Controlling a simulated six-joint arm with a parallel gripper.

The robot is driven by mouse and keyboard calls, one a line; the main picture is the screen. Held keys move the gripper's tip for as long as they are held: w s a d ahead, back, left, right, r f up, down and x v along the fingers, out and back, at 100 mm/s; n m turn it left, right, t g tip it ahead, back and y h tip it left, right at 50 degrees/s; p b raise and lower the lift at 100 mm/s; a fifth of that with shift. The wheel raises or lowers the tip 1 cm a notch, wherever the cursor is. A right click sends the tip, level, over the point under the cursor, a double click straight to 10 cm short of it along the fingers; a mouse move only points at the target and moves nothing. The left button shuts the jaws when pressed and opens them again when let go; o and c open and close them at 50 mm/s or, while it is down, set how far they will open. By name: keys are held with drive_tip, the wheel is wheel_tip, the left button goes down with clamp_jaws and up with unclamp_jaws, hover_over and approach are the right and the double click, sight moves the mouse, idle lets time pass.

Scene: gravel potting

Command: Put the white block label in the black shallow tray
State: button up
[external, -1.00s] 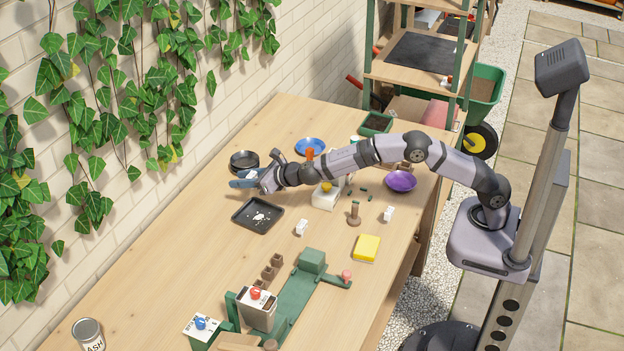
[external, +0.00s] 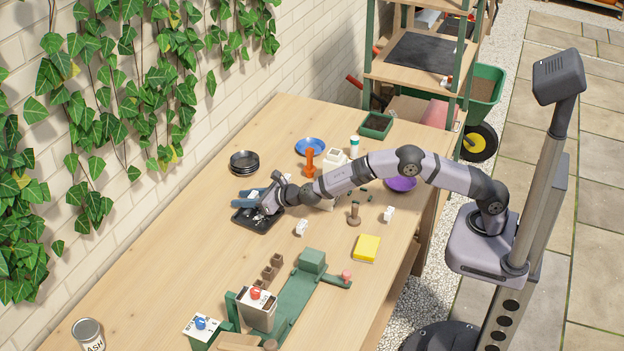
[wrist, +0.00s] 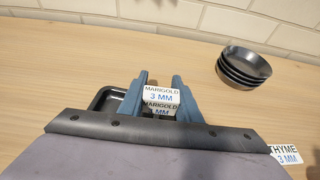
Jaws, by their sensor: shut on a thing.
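My gripper (external: 256,203) is low over the black shallow tray (external: 240,222). In the wrist view its blue fingers (wrist: 160,100) are shut on a white block label (wrist: 161,95) reading "MARIGOLD 3 MM". The tray's dark rim (wrist: 103,97) shows to the left of the fingers. The fingers hide part of the tray, so I cannot tell if the block touches its floor.
Stacked black saucers (external: 244,162) stand behind the tray, near the wall. An orange tool (external: 310,163) and a blue plate (external: 311,147) are to the right. Other white blocks (external: 302,228) stand nearby.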

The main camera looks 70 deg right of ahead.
drive_tip(key=shift+f, duration=0.15)
drive_tip(key=o, duration=1)
drive_tip(key=shift+r, duration=0.2)
drive_tip(key=shift+s+r+b, duration=0.25)
drive_tip(key=shift+s+b, duration=0.2)
drive_tip(key=shift+s, duration=0.25)
drive_tip(key=b+v, duration=0.2)
drive_tip(key=v, duration=0.8)
drive_tip(key=shift+s+r+b, duration=0.2)
drive_tip(key=shift+b, duration=0.1)
